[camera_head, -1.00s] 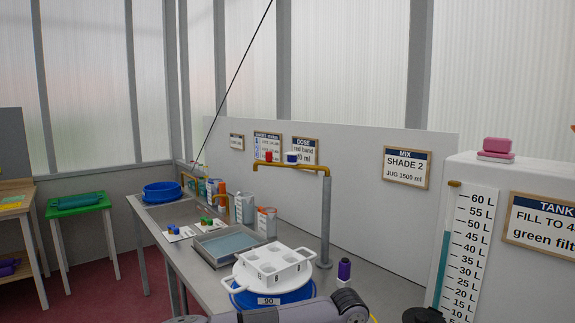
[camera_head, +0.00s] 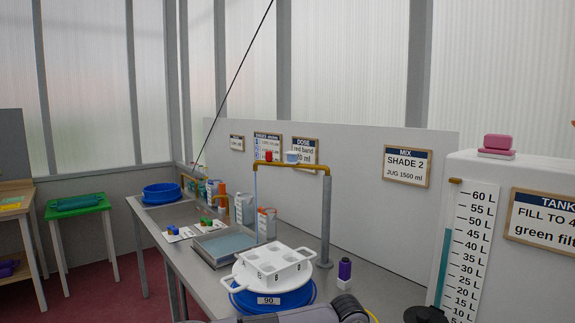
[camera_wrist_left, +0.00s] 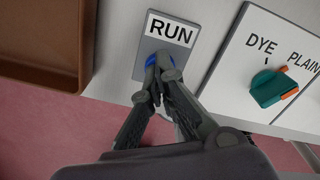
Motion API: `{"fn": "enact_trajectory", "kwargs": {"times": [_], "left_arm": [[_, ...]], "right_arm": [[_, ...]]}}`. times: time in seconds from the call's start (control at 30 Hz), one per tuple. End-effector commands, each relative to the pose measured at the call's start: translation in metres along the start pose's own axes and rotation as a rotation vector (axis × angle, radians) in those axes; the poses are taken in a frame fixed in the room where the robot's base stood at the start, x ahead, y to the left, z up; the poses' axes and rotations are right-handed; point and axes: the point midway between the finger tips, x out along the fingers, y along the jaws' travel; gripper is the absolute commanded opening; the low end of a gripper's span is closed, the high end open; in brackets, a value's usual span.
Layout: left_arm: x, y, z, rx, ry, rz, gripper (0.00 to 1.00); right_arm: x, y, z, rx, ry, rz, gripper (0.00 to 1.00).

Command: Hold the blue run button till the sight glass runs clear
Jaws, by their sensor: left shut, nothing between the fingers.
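The blue run button (camera_wrist_left: 151,60) sits on a grey plate marked RUN (camera_wrist_left: 171,31) in the left wrist view. My left gripper (camera_wrist_left: 162,72) is shut and empty. Its fingertips lie over the button and hide much of it; they appear to touch it. The sight glass (camera_head: 292,157) on the brass pipe (camera_head: 310,167) looks pale, clear bluish in the head view. A thin blue stream (camera_head: 256,205) falls from the pipe's left end. My right gripper is not in view.
Right of the button is a panel marked DYE and PLAIN with a teal and orange knob (camera_wrist_left: 275,88). A brown tray-like thing (camera_wrist_left: 45,45) is at the left. A white holder (camera_head: 274,262) stands over a blue basin (camera_head: 270,300) on the bench.

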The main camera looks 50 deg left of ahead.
Motion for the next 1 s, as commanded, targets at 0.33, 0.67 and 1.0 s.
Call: {"fn": "enact_trajectory", "kwargs": {"times": [0.33, 0.67, 1.0], "left_arm": [[0.001, 0.0, -0.001, 0.001, 0.003, 0.002, 0.0], [-0.02, 0.0, -0.001, 0.0, 0.003, 0.002, 0.0], [-0.062, 0.0, 0.0, 0.0, 0.001, 0.001, 0.0]], "right_arm": [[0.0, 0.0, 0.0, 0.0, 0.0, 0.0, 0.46], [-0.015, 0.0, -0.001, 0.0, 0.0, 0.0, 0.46], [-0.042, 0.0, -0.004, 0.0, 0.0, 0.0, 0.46]]}}
